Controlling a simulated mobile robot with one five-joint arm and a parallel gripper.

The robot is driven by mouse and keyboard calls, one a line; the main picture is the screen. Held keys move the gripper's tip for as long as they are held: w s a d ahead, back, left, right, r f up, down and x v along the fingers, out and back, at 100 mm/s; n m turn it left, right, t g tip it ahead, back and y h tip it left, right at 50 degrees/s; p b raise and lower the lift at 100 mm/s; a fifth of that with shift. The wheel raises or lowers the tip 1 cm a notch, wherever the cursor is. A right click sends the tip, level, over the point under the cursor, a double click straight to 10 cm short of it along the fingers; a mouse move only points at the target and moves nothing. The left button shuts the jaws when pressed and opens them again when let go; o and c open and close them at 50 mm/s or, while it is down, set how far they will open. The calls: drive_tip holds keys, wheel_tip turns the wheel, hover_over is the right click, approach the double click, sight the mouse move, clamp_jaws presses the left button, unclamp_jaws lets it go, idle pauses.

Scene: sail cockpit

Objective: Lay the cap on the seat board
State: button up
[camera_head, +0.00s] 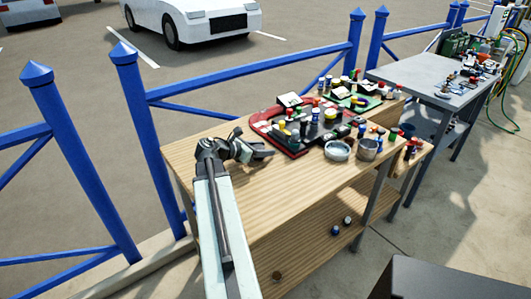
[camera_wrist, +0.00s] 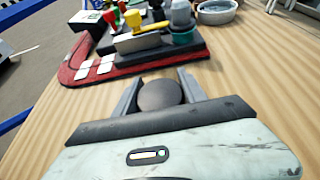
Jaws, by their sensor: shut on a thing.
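My gripper (camera_wrist: 157,82) is shut on a round, dark grey-brown thing (camera_wrist: 159,95), which looks like the cap. It sits between the two fingers, low over the wooden top. In the head view my gripper (camera_head: 262,152) is over the left part of the light wooden board (camera_head: 290,192), left of the red-edged tray; the cap cannot be made out there. The wooden board also fills much of the wrist view (camera_wrist: 255,85). Whether the cap touches the board is hard to tell. No other board is clearly a seat board.
A red-edged tray (camera_head: 279,150) with several small coloured items lies just beyond my gripper. A pale bowl (camera_head: 338,151) and a grey pot (camera_head: 368,149) stand to its right. Blue fence posts (camera_head: 132,120) stand behind. The board's front part is clear.

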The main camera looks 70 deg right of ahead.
drive_tip(key=shift+f, duration=0.4)
drive_tip(key=o, duration=1.3)
drive_tip(key=shift+o, duration=0.2)
drive_tip(key=shift+r, duration=0.15)
